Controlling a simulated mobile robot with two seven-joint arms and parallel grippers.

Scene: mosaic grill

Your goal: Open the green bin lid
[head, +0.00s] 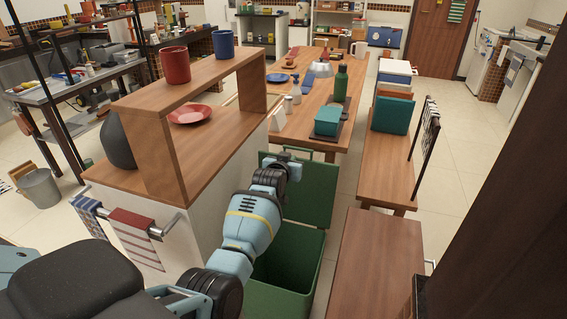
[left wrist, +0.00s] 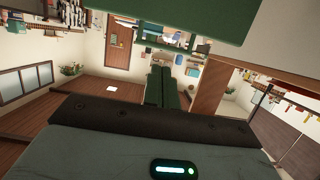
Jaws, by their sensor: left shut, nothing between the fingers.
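The green bin (head: 316,265) stands on the floor beside the white-sided counter, and its inside shows from above. Its green lid (head: 315,205) is swung up and stands open at the far side of the bin. My left gripper (head: 292,161) is at the upper left part of the raised lid, shut and empty; I cannot tell whether it touches the lid. A green surface, probably the lid, fills the top of the left wrist view (left wrist: 130,15), with the shut fingers (left wrist: 166,88) below it. My right gripper is not in view.
A wooden counter (head: 135,187) with a raised shelf holding a red cup (head: 175,65) and a blue cup (head: 223,46) stands left of the bin. A towel rail (head: 165,226) juts from its front. A low wooden bench (head: 380,262) stands right of the bin.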

